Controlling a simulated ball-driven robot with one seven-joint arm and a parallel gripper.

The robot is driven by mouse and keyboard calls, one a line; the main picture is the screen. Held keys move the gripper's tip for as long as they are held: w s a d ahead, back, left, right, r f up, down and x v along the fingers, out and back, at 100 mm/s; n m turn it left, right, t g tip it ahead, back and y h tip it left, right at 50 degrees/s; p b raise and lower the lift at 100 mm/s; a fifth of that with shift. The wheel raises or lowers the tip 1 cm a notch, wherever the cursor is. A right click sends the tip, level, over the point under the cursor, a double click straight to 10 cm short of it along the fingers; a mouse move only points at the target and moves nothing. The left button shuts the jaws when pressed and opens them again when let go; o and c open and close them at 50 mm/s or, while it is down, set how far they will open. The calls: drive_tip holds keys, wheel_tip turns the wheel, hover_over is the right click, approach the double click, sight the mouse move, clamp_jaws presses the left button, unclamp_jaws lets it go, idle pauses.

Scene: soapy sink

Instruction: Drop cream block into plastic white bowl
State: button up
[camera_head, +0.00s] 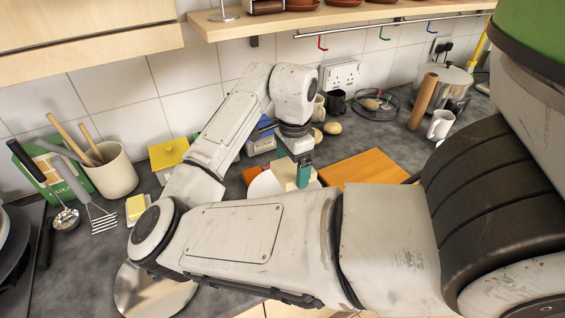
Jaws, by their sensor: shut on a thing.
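My gripper (296,173) is low over the counter, just beyond my forearm, with one teal finger showing. It is shut on the cream block (282,172), a pale piece at the left of that finger. A white round rim (260,184), which looks like the plastic white bowl, shows just left of and below the block. My arm hides most of the bowl. I cannot tell whether the block is above the bowl or touching it.
An orange wooden board (368,168) lies right of my gripper. A yellow-topped box (168,153), a utensil pot (112,170) and a butter-like block (136,207) stand left. A white mug (440,124) and a pot (447,82) are far right. A shelf (330,17) hangs above.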

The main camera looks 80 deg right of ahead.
sight(292, 167)
wheel_tip(292, 167, down, 6)
drive_tip(key=b, duration=0.4)
drive_tip(key=shift+r+b, duration=0.2)
drive_tip(key=shift+b, duration=0.2)
drive_tip(key=o, duration=0.9)
wheel_tip(292, 167, up, 11)
drive_tip(key=shift+f, duration=0.1)
